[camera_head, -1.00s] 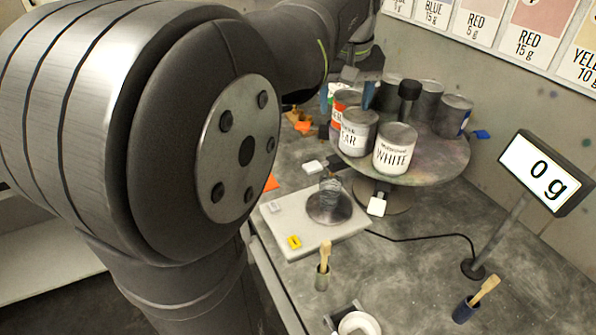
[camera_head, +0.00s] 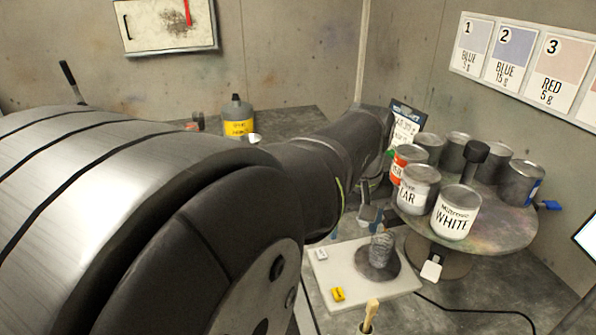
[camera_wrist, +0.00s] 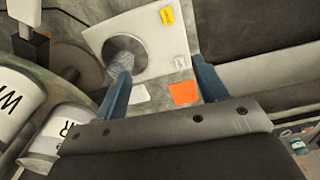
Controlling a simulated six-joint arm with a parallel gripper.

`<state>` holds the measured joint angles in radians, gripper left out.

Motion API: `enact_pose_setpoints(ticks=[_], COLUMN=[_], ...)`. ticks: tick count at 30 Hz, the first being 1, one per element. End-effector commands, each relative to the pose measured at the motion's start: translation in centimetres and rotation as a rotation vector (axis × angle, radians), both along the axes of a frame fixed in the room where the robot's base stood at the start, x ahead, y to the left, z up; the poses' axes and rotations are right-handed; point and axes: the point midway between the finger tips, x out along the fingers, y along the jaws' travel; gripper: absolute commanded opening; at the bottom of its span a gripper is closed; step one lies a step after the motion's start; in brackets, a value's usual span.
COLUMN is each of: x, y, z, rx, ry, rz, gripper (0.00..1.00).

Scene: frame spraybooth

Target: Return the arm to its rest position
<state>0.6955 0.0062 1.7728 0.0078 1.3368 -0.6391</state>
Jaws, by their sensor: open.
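My gripper (camera_wrist: 161,68) is open and empty in the wrist view, its two blue fingers apart. In the head view my gripper (camera_head: 358,222) is small and partly hidden by my own arm, left of the turntable and just behind the scale. A clear cup (camera_head: 381,250) stands on the round plate of the white scale (camera_head: 350,288). The cup also shows in the wrist view (camera_wrist: 124,52), just beyond the left fingertip. No object is between the fingers.
A round turntable (camera_head: 490,238) carries several paint cans, including a WHITE can (camera_head: 456,212). A yellow-labelled bottle (camera_head: 237,118) stands at the back. A brush (camera_head: 370,312) stands upright in front of the scale. An orange patch (camera_wrist: 184,92) lies between the fingers' view lines.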

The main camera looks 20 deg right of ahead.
Motion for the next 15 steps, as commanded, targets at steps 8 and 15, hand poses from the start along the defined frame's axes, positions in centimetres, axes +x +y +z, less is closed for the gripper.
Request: enact_pose_setpoints(ticks=[8, 15], x=[-0.11, 0.1], y=[0.21, -0.15], z=[-0.22, 0.14], rx=[0.001, -0.001], ry=[0.003, -0.002], rz=[0.006, -0.004], gripper=[0.66, 0.66])
